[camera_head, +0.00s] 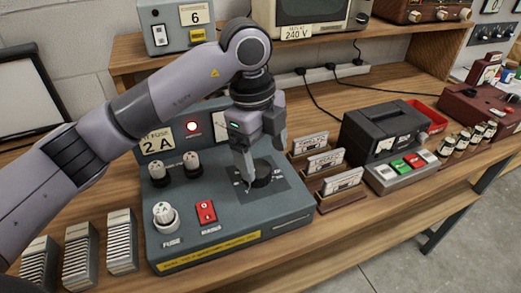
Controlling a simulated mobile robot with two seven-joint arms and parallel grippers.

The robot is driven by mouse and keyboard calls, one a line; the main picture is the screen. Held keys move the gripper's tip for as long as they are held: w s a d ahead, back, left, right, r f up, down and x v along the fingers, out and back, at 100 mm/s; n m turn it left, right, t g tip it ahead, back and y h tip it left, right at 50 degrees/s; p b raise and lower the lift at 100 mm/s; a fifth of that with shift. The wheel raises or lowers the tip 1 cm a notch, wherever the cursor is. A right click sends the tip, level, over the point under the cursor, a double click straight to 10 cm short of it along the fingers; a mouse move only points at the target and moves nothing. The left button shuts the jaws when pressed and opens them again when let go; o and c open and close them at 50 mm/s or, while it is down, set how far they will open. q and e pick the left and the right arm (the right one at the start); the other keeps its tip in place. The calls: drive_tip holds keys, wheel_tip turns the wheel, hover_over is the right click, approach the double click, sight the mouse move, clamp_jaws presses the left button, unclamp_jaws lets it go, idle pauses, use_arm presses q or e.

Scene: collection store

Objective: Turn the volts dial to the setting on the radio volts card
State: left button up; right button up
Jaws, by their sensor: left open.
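A grey-blue test set (215,240) stands on the bench with a black dial (262,172) on a dark marked plate (276,188); I take this as the volts dial. Its markings are too small to read, and my gripper partly hides it. My left gripper (250,180) points down at the dial, jaws open, one finger at its left side; I cannot tell whether it touches. My right gripper is out of view.
Cassettes (325,161) and a black recorder (384,132) stand to the right. Slotted racks (122,240) stand left.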

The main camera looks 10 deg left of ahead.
sight(256, 168)
use_arm(q)
drive_tip(key=shift+w+a+r+n+t+y, duration=0.15)
drive_tip(key=shift+w+a+r+n+y, duration=0.15)
drive_tip(key=shift+w+a, duration=0.2)
drive_tip(key=shift+w+a+r+n+t+y, duration=0.2)
drive_tip(key=shift+w+a+r+y, duration=0.1)
drive_tip(key=shift+w+a+y, duration=0.15)
drive_tip(key=shift+f+p, duration=0.55)
drive_tip(key=shift+f, duration=2.9)
drive_tip(key=c, duration=1.1)
drive_tip(key=shift+o, duration=0.2)
